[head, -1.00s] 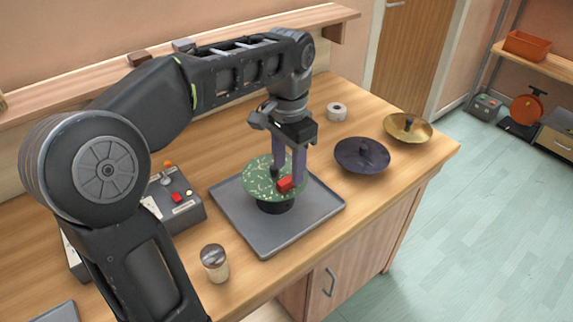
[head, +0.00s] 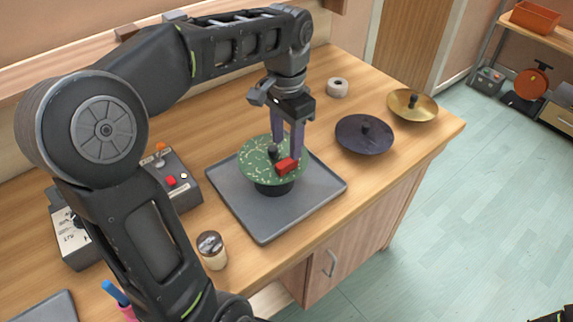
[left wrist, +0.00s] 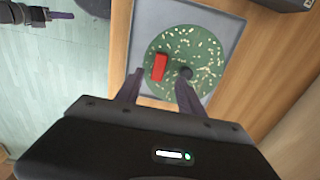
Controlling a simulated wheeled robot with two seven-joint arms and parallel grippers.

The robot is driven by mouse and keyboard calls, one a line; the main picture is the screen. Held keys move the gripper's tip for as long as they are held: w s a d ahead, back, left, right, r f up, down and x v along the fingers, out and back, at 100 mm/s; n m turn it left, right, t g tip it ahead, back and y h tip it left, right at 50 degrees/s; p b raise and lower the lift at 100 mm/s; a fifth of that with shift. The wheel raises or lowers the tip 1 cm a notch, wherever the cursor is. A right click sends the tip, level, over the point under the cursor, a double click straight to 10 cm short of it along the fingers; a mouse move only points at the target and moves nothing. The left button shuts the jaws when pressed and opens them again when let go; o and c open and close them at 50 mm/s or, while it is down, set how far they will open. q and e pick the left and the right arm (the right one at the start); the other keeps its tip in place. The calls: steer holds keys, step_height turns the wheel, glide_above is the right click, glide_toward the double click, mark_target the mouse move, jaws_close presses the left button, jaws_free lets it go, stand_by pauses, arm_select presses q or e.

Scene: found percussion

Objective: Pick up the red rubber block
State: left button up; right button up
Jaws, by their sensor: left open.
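The red rubber block (head: 288,166) lies on a green speckled disc (head: 258,165), near the disc's front right edge. The disc has a dark knob (head: 273,152) and sits on a black base over a grey tray (head: 262,228). My left gripper (head: 287,155) points down over the disc, open, with its fingers close to the block. In the left wrist view, the block (left wrist: 159,67) shows between the lines of the two open fingertips (left wrist: 160,77), nearer the left one; contact is unclear. My right gripper (left wrist: 60,15) seems to show partly at that view's upper left.
A dark cymbal (head: 364,138) and a brass cymbal (head: 412,106) lie to the right. A white roll (head: 337,87) stands behind. A shaker jar (head: 212,250) and a grey control box (head: 178,185) stand left of the tray. The bench's front edge is close.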

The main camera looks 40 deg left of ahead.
mark_target(286, 162)
arm_select(q)
steer(key=shift+s+f+p, duration=0.15)
steer(key=shift+f+p, duration=0.4)
steer(key=shift+f, duration=2.05)
jaws_close()
